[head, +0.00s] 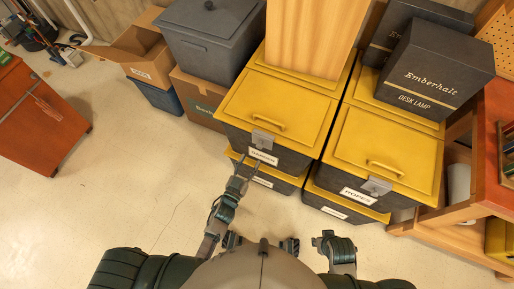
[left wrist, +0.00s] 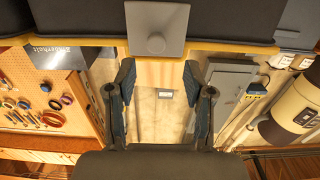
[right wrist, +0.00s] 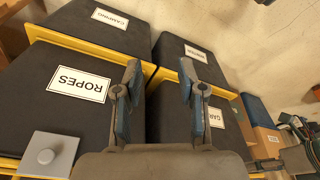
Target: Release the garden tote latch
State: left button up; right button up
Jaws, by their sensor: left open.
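The garden tote (head: 240,136) is dark with a yellow lid and a label; it is the upper tote of the left stack. Its grey latch (head: 263,139) sits at the front lid edge, above the label. In the left wrist view the latch (left wrist: 157,28) is a square grey plate with a round knob, over the yellow rim. My left gripper (head: 240,172) is open and empty, just in front of the tote, its fingers apart and short of the latch. My right gripper (right wrist: 159,75) is open and empty, facing the tote fronts; its finger partly covers the garden label.
The ropes tote (head: 385,158) with a similar latch stands right of it. A wooden board (head: 310,35) and black lamp boxes (head: 435,65) rest on the lids. Cardboard boxes (head: 198,98) and a grey bin (head: 210,40) stand left.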

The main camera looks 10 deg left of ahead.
aim_at(259, 148)
pick_arm(q)
jog(key=x, duration=0.4)
jog(key=d+x, duration=0.1)
jog(key=x, duration=0.2)
jog(key=shift+b, duration=0.4)
jog(key=shift+a, duration=0.3)
jog(key=shift+c, duration=0.2)
jog(key=shift+a, duration=0.1)
jog(key=c, duration=0.4)
grip_shut()
jog(key=shift+d, duration=0.2)
pick_arm(e)
jog(key=w+t, duration=0.1)
jog(key=w, duration=0.1)
jog(key=shift+w+a+r+t, duration=0.1)
jog(key=shift+w+r+t, duration=0.05)
jog(key=shift+w+t, duration=0.2)
